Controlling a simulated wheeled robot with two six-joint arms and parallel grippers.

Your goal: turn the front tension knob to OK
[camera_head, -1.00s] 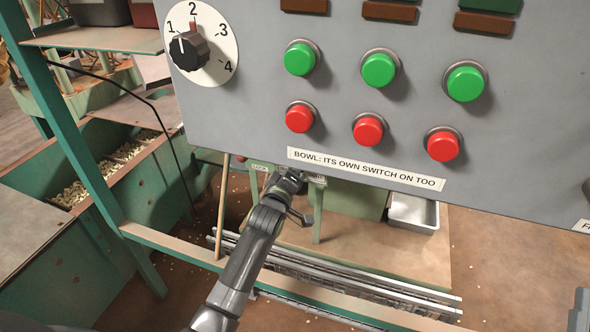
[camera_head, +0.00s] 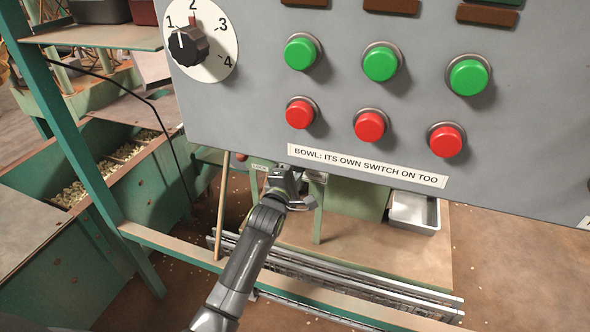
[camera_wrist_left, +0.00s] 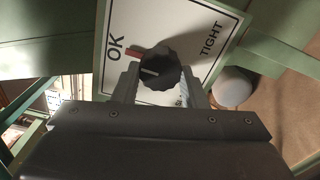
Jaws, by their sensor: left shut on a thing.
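The front tension knob (camera_wrist_left: 160,70) is black and ribbed, on a white plate (camera_wrist_left: 190,22) marked OK at left and TIGHT at right. A red mark (camera_wrist_left: 134,53) sits beside OK. The knob's white pointer line points left, a little below the red mark in the left wrist view. My left gripper (camera_wrist_left: 158,88) is shut on the knob, one finger on each side. In the head view my left gripper (camera_head: 284,182) is below the grey panel, and the knob is hidden there. My right gripper is not in view.
The grey control panel (camera_head: 330,85) hangs above my left gripper, with green and red buttons and a numbered selector knob (camera_head: 186,46). A metal tray (camera_head: 414,213) stands to the right. Metal rails (camera_head: 340,272) run below. A hopper of nuts (camera_head: 105,175) is at left.

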